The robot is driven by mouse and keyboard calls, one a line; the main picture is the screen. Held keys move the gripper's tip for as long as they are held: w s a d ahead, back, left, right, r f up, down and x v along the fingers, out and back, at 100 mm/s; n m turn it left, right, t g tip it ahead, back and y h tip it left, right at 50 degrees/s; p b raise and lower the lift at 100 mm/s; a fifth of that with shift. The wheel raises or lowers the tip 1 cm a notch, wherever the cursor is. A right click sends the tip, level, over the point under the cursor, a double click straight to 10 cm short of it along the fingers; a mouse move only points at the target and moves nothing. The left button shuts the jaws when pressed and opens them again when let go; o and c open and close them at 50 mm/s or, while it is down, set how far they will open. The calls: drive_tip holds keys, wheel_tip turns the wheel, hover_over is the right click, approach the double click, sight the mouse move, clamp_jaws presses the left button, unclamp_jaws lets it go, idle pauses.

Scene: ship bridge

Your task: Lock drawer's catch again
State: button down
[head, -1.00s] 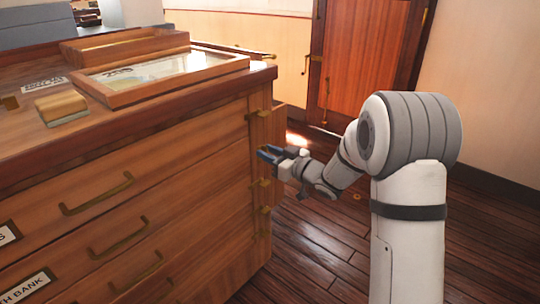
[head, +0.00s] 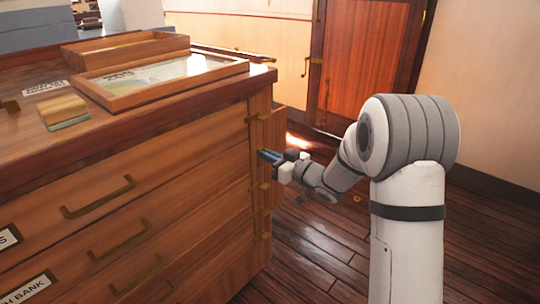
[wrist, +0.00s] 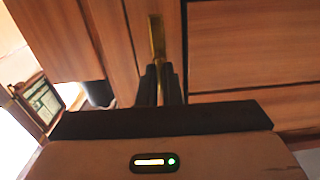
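The wooden drawer chest (head: 165,190) fills the left of the head view. Small brass catches, such as the top one (head: 257,115) and a lower one (head: 262,211), line its right front edge. My gripper (head: 267,157) is at this edge, between the top catch and the lower ones. In the wrist view, a brass catch (wrist: 156,36) stands upright in the picture and runs down to my two dark fingertips (wrist: 160,82). The fingers are close together, with the catch's lower end between them. That end is mostly hidden, and the head view does not show the contact clearly.
A framed chart (head: 160,76), an open wooden tray (head: 125,50) and a small wooden block (head: 64,110) sit on the chest top. Brass drawer handles (head: 98,197) stick out from the front. Wooden floor (head: 310,235) is clear right of the chest.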

drive_tip(key=shift+r+p, duration=0.15)
drive_tip(key=shift+p, duration=0.15)
drive_tip(key=shift+w+f+m+p, duration=0.1)
drive_tip(key=shift+m+p, duration=4.2)
drive_tip(key=shift+p, duration=0.05)
drive_tip(key=shift+w+f+m+p, duration=0.1)
drive_tip(key=shift+m+p, duration=4.2)
drive_tip(key=shift+p, duration=0.05)
drive_tip(key=shift+m, duration=0.3)
drive_tip(key=c, duration=1.7)
unclamp_jaws()
drive_tip(key=shift+s, duration=0.1)
drive_tip(key=shift+o, duration=0.5)
drive_tip(key=shift+f, duration=0.15)
